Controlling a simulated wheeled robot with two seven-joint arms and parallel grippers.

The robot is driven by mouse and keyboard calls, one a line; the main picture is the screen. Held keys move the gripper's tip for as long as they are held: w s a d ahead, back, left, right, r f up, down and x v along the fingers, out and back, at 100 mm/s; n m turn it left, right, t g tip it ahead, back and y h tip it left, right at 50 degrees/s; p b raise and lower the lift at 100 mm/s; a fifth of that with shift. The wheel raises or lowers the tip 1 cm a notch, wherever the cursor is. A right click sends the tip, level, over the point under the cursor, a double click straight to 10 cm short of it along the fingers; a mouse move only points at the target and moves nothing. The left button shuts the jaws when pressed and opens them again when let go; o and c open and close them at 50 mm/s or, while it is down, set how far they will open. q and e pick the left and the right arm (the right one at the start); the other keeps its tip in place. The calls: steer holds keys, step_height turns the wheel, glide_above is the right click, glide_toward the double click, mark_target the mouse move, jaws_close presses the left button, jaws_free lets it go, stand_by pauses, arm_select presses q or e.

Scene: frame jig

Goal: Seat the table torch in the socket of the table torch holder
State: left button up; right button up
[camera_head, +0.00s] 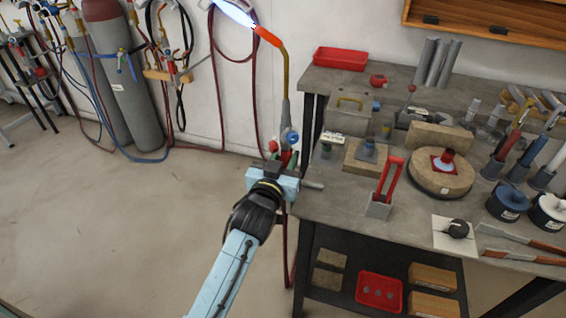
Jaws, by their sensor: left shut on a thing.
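The table torch (286,105) is upright, left of the bench, with a blue knob, a brass neck and a red-orange tip. A blue-white flame shows at its tip, pointing up and left. My left gripper (280,163) is shut on the torch's lower part, beside the bench's left edge. The jaws hide part of the torch's lower end. A grey block with an upright red fork (390,180) stands on the bench near its front left, apart from the torch. It looks like the table torch holder, but I cannot tell for sure. My right gripper is out of view.
The bench (340,205) carries a round stone-like disc (425,180), small blocks, a red tray (340,59), grey tubes (437,62) and tool cups (519,170) at the right. Gas cylinders (130,85) and hoses stand by the wall. Open floor lies left.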

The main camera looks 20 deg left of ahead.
arm_select(q)
steer(key=shift+r, duration=0.1)
stand_by(0.4)
steer(key=shift+s+a, duration=0.15)
steer(key=shift+s, duration=0.1)
steer(key=s+a+r, duration=0.2)
steer(key=s+a, duration=0.2)
steer(key=s, duration=0.6)
steer(key=w+d, duration=0.1)
steer(key=w, duration=0.2)
steer(key=w+d+f, duration=0.1)
steer(key=w+d, duration=0.1)
steer(key=w, duration=0.2)
steer(key=w+d+f, duration=0.1)
steer(key=w, duration=0.2)
steer(key=shift+w+d+p, duration=0.15)
steer(key=shift+w+p, duration=0.15)
steer(key=shift+w, duration=0.05)
steer(key=shift+f, duration=0.1)
steer(key=shift+f+b, duration=0.2)
steer(key=shift+b, duration=0.1)
